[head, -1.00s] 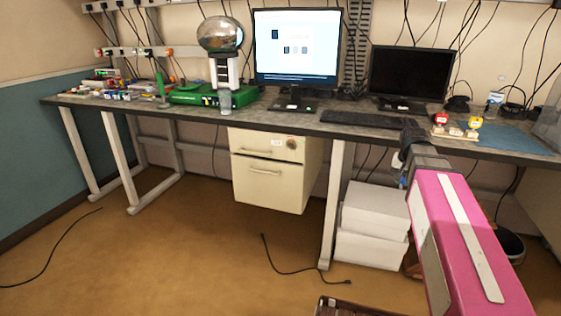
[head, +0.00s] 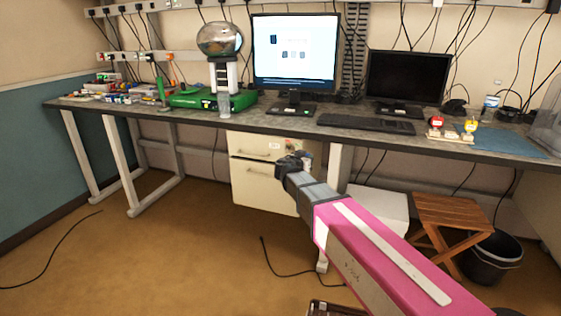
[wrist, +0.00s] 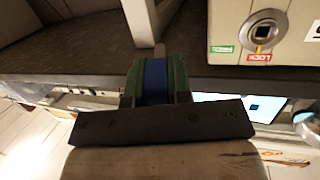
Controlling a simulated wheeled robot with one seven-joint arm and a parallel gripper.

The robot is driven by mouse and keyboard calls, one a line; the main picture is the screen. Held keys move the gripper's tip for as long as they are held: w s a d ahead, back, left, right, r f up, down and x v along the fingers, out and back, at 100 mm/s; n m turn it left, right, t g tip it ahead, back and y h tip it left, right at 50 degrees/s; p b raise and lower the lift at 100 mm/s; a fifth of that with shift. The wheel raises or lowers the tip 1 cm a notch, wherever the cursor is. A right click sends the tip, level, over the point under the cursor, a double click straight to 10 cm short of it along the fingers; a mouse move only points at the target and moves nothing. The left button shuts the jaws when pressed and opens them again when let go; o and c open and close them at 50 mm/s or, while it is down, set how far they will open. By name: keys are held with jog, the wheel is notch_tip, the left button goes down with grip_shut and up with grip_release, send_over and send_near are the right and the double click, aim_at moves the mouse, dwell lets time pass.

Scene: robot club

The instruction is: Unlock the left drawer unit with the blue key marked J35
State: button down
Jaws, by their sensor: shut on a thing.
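The cream drawer unit (head: 262,185) hangs under the desk in the head view, with its upper right part hidden behind my gripper (head: 293,162). In the wrist view, its round lock (wrist: 263,31) with a square centre is at the upper right. A yellow mark below the lock points to a red LOCK label (wrist: 259,58); a green label (wrist: 222,49) is to its left. My gripper (wrist: 156,68) is shut on the blue key (wrist: 155,82), between its green fingers. The key's tip is apart from the lock, to its left in the wrist view. The marking J35 is not readable.
A wooden rack (head: 450,136) with red and yellow keys (head: 471,126) stands on the desk (head: 290,125). A desk leg (head: 334,170), white boxes (head: 380,208), a wooden stool (head: 450,212) and a black bin (head: 492,258) are right of the unit. Floor to the left is mostly clear.

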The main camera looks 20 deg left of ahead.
jog(key=s+a+n+t+y, duration=0.3)
jog(key=a+y, duration=0.1)
jog(key=a, duration=0.7)
jog(key=shift+w+d+f, duration=0.1)
jog(key=shift+w+d, duration=0.1)
jog(key=shift+w, duration=0.85)
jog(key=shift+w+d+f, duration=0.1)
jog(key=shift+w+d, duration=0.05)
jog(key=shift+w, duration=0.85)
jog(key=shift+w+d, duration=0.2)
jog(key=shift+w, duration=0.85)
jog(key=shift+w+d+f, duration=0.1)
jog(key=shift+w, duration=1.3)
dwell(0.5)
jog(key=shift+m+h, duration=0.3)
jog(key=shift+m, duration=1.6)
